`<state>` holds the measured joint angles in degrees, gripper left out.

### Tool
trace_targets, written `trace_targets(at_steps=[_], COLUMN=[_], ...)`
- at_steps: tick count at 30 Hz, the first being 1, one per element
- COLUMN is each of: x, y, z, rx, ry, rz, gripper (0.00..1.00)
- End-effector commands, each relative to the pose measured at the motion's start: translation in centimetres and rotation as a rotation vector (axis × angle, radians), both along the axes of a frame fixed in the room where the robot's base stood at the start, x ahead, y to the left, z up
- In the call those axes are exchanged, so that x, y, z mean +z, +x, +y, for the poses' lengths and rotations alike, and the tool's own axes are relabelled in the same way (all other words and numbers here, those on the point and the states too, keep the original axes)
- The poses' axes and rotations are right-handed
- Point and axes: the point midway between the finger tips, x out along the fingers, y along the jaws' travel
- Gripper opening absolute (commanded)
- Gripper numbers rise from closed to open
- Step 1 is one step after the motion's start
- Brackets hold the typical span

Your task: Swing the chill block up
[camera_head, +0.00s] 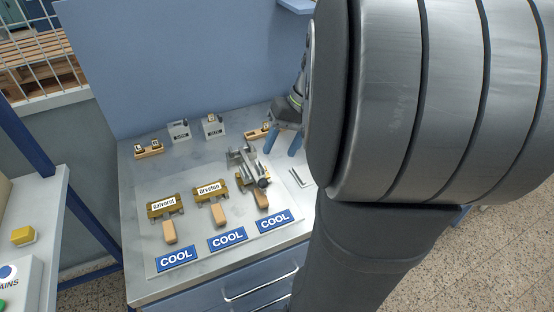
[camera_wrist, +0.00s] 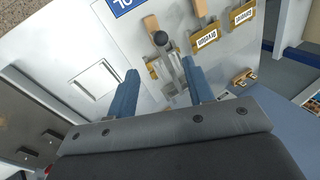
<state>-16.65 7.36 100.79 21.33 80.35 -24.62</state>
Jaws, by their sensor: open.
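The grey metal chill block assembly (camera_head: 246,168) sits over the rightmost of three brass holders on the light panel. It has a dark round knob, which also shows in the wrist view (camera_wrist: 161,38). A wooden handle (camera_head: 262,201) sticks out toward the front below it. My gripper (camera_head: 282,145) is behind and to the right of the assembly in the head view, with two blue fingers pointing down. In the wrist view my gripper (camera_wrist: 158,69) is open, and the metal assembly shows between and beyond the fingers. I cannot tell the exact gap between fingers and metal.
Two more brass holders, labelled Galverst (camera_head: 163,204) and Drystan (camera_head: 209,189), stand to the left. Blue COOL signs (camera_head: 228,238) line the front. Small wooden stands (camera_head: 149,151) and grey blocks (camera_head: 180,130) stand behind. A pale rectangular recess (camera_wrist: 93,80) lies beside the assembly.

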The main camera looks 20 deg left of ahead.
Motion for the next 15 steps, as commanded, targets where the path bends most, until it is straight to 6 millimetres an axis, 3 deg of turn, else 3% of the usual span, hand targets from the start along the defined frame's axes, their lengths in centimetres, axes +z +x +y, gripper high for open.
trace_targets(at_steps=[9, 15], x=[-6.6, -9.8], y=[-1.7, -2.4], z=[2.2, 3.3], rx=[0.003, 0.002], ry=[-0.002, -0.001], rz=[0.005, 0.002], gripper=[0.47, 0.47])
